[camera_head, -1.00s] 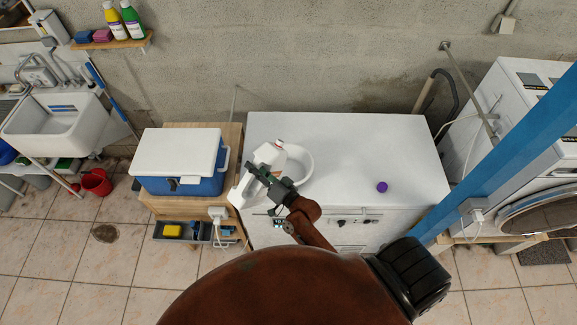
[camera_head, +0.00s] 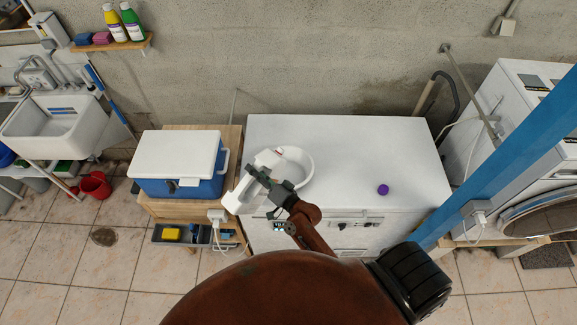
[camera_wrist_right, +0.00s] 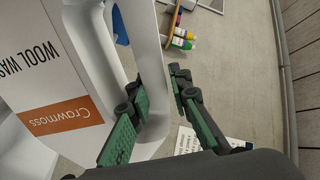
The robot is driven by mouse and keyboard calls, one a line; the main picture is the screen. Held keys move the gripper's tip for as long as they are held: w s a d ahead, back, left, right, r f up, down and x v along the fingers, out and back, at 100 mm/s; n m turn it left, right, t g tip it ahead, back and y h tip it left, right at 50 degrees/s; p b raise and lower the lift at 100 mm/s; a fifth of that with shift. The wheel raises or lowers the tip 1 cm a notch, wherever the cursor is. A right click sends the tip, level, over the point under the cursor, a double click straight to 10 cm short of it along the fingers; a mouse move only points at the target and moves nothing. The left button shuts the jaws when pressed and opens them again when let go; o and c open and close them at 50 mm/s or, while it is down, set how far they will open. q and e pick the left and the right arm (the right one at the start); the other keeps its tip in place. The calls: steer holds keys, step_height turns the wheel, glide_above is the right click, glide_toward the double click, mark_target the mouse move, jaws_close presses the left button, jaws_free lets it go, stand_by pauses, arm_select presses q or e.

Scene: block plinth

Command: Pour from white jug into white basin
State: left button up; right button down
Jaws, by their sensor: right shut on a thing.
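The white jug (camera_head: 238,199) is in my right gripper (camera_head: 262,181), above the left front part of the white chest top. It leans over, its base to the lower left and its neck to the upper right, over the near left of the white basin (camera_head: 309,168). In the wrist view the jug (camera_wrist_right: 40,45) shows a lettered label with an orange patch, and the fingers of my right gripper (camera_wrist_right: 155,88) are at its handle (camera_wrist_right: 143,50). No stream of liquid can be made out. Part of the basin is hidden by the jug and gripper. My left gripper is out of view.
A purple cap (camera_head: 383,189) lies on the chest top (camera_head: 350,150), right of the basin. A blue cooler with a white lid (camera_head: 178,153) stands on a wooden bench at the left. A blue post (camera_head: 500,170) crosses the right side. The chest top's right half is mostly clear.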

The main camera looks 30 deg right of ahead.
steer(key=shift+w, duration=0.15)
stand_by(0.5)
steer(key=shift+r+m, duration=0.15)
steer(key=shift+m, duration=0.15)
steer(key=shift+d, duration=0.1)
stand_by(0.5)
steer(key=shift+r+m, duration=0.1)
steer(key=shift+m, duration=0.4)
steer(key=shift+d, duration=0.1)
stand_by(0.3)
stand_by(0.5)
